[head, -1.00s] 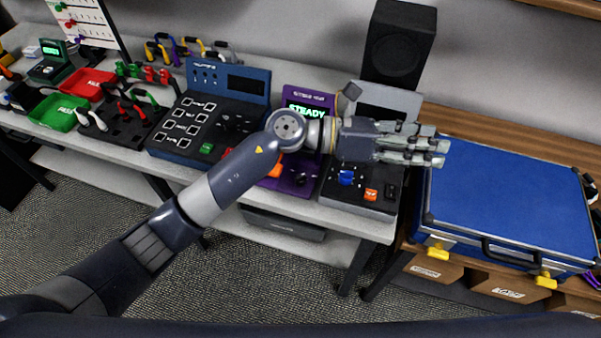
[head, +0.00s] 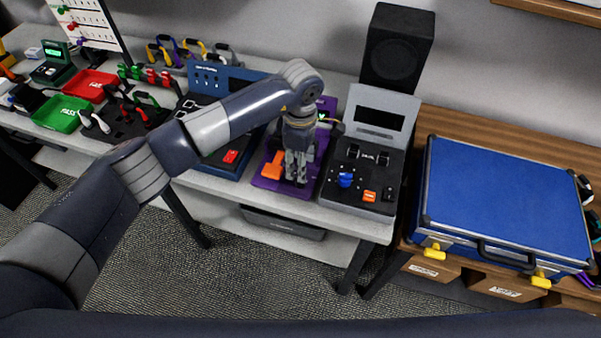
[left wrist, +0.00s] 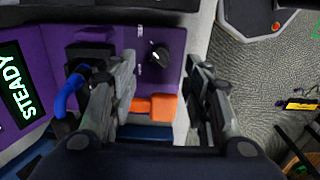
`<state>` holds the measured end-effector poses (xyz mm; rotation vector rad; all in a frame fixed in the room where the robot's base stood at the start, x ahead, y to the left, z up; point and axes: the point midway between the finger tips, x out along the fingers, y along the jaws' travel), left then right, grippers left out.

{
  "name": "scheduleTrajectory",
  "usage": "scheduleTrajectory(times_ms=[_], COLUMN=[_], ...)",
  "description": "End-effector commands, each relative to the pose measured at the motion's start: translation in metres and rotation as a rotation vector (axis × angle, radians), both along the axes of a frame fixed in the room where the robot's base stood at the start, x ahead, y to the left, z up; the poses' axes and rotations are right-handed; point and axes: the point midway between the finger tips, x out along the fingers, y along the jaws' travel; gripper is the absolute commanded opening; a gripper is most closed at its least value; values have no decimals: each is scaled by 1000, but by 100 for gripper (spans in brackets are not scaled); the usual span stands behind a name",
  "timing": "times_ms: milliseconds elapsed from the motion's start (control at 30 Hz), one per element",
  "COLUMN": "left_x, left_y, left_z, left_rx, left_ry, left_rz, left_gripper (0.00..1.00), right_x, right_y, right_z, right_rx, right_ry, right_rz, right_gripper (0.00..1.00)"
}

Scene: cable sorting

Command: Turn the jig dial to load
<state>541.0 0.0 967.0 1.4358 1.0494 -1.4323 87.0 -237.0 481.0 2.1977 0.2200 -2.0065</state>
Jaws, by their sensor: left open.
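The purple jig (head: 266,183) stands on the bench between the dark blue panel and the grey-black console. Its green-lettered screen reads STEADY in the left wrist view (left wrist: 16,87). A black dial knob (left wrist: 160,55) with a white mark sits on the jig's purple face. An orange block (left wrist: 154,107) is beside it. My left gripper (head: 296,180) points down over the jig, and its open fingers also show in the left wrist view (left wrist: 166,85), with the dial in the gap between them as seen from there. I cannot tell the height above the dial. My right gripper is not in view.
The console (head: 340,195) with blue and orange controls stands close right of the jig. The blue panel (head: 225,160) is close left. A black speaker (head: 397,48) stands behind. A blue case (head: 505,195) lies farther right. A blue curved part (left wrist: 70,95) is beside the left finger.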

Motion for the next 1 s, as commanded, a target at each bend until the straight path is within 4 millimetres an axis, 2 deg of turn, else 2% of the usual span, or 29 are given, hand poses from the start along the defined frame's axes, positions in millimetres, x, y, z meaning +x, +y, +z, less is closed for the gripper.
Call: scheduleTrajectory(times_ms=[33, 300, 500, 733, 767, 933, 1000], left_x=[-2, -1, 0, 0, 0, 0, 0], left_y=[0, -1, 0, -1, -1, -1, -1], left_z=[-8, -52, -63, -64, -64, -64, -64], left_rx=[1, -1, -2, -3, -3, -3, -3], left_ry=[6, 3, 1, 0, 0, 0, 0], left_rz=[1, 1, 0, 0, 0, 0, 0], left_gripper=[45, 45, 45, 45, 40, 2, 0], right_x=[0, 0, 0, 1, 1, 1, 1], right_y=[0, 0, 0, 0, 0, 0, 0], right_z=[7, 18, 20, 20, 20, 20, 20], right_rx=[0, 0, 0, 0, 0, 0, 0], right_ry=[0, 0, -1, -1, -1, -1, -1], right_rz=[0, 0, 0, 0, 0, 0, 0], right_gripper=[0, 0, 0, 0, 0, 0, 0])
